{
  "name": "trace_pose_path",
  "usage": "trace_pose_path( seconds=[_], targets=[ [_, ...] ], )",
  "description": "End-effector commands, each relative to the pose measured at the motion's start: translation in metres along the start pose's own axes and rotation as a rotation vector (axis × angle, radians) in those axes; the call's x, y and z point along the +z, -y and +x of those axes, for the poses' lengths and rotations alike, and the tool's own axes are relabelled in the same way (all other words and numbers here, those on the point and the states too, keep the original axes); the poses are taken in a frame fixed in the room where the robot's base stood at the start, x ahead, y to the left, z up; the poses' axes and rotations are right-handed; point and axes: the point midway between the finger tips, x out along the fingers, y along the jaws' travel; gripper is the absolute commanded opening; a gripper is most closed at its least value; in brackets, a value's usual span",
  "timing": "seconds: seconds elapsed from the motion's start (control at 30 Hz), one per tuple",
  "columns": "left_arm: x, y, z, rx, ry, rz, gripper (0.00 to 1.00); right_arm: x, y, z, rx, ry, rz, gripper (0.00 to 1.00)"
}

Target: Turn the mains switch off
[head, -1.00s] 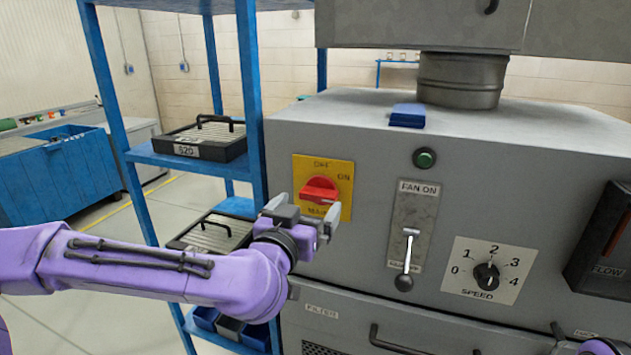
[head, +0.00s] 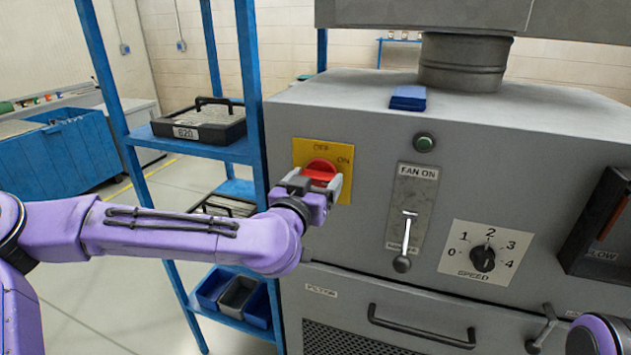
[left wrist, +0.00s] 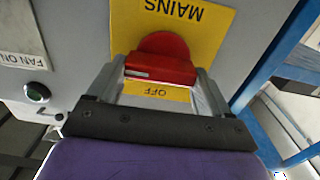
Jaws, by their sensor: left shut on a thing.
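The mains switch is a red rotary knob (head: 320,170) on a yellow plate (head: 342,191) on the grey cabinet front. OFF is printed at the plate's top and ON at its upper right. My left gripper (head: 318,184) is shut on the knob's handle, one finger at each end. In the left wrist view the red handle (left wrist: 160,68) lies level between the fingers (left wrist: 158,77), with a pale mark on its left part, the side toward the fan panel. The gripper hides the plate's lower part in the head view. My right gripper is out of view.
Right of the switch are a green button (head: 424,142), the fan lever (head: 408,230) and the speed dial (head: 483,258). A blue shelf rack (head: 253,90) with trays stands close on the left. A blue block (head: 408,98) lies on the cabinet top.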

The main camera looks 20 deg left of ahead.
Motion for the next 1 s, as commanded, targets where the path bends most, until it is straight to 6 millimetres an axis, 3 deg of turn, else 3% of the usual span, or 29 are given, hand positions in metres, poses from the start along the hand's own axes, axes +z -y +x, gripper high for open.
trace_pose_path(
  seconds=[0.37, 1.0],
  targets=[
    [-0.001, 0.002, 0.000, -0.002, -0.003, -0.180, 0.49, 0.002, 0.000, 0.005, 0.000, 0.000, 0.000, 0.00],
    [0.001, 0.005, 0.000, -0.001, -0.004, -0.782, 0.49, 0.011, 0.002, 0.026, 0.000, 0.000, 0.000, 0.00]
  ],
)
